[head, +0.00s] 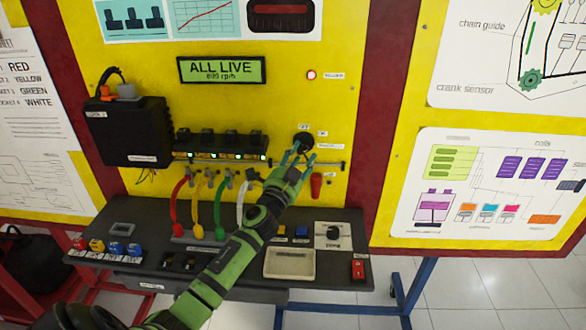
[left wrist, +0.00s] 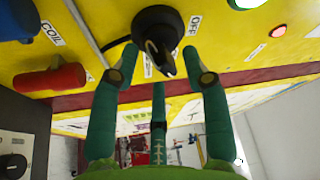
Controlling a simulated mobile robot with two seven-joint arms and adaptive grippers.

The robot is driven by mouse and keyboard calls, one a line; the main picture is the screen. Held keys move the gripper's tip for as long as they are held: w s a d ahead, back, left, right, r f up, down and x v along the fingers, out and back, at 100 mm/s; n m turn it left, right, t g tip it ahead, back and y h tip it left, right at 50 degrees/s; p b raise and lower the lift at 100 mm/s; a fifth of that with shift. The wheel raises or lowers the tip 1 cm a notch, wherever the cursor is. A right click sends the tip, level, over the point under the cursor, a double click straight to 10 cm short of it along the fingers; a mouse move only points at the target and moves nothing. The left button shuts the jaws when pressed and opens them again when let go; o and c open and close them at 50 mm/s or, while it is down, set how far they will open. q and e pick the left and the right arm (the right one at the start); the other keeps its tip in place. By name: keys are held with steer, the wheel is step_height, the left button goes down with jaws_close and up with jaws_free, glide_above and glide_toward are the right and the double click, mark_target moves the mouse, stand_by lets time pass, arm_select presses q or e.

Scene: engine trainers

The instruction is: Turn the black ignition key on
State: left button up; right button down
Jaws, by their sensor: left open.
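The black ignition key (head: 304,141) sits in its round switch on the yellow panel, with an OFF label above it. In the left wrist view the key (left wrist: 158,55) stands out from its round black base, close in front of the fingers. My left gripper (head: 296,158) reaches up to it; in the left wrist view its green fingers (left wrist: 160,80) are apart, one on each side of the key. I see no clear contact with the key. The fingers partly cover the switch in the head view. My right gripper is not in view.
The display (head: 222,69) reads ALL LIVE. A red handle (head: 316,186) hangs just below the switch. Red, yellow, green and white leads run left of my arm. The bench (head: 345,215) below carries a tray (head: 290,263), a black knob (head: 333,232) and a red switch (head: 358,268).

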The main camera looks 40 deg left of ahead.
arm_select(q)
steer(key=v, duration=1.1)
steer(key=shift+s, duration=0.2)
